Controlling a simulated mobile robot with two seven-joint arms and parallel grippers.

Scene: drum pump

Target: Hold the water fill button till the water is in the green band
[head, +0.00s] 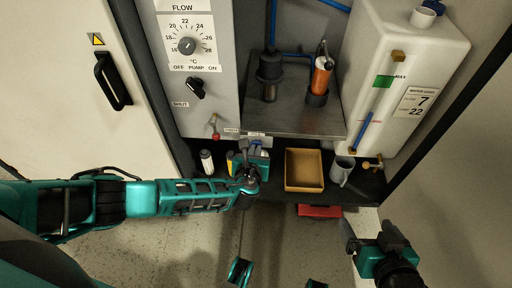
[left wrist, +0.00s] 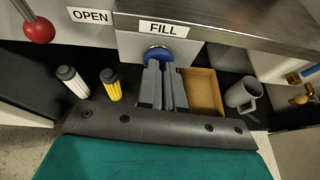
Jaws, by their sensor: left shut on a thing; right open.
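The white water tank (head: 425,48) stands at the upper right of the head view. Its gauge shows a blue water column (head: 362,130) whose top is below the green band (head: 383,81) marked MAX. The blue fill button (left wrist: 157,53) is under the FILL label in the left wrist view. My left gripper (left wrist: 163,72) has its fingers close together at the button, covering its lower part; it also shows in the head view (head: 254,152). My right gripper (head: 352,240) is open and empty at the lower right, away from the tank.
A tan tray (head: 304,188) and a grey mug (head: 341,171) stand on the dark shelf to the right. A white bottle (left wrist: 72,82) and a yellow bottle (left wrist: 111,86) stand left of the fingers. A red-knobbed lever (left wrist: 39,30) is by the OPEN label.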

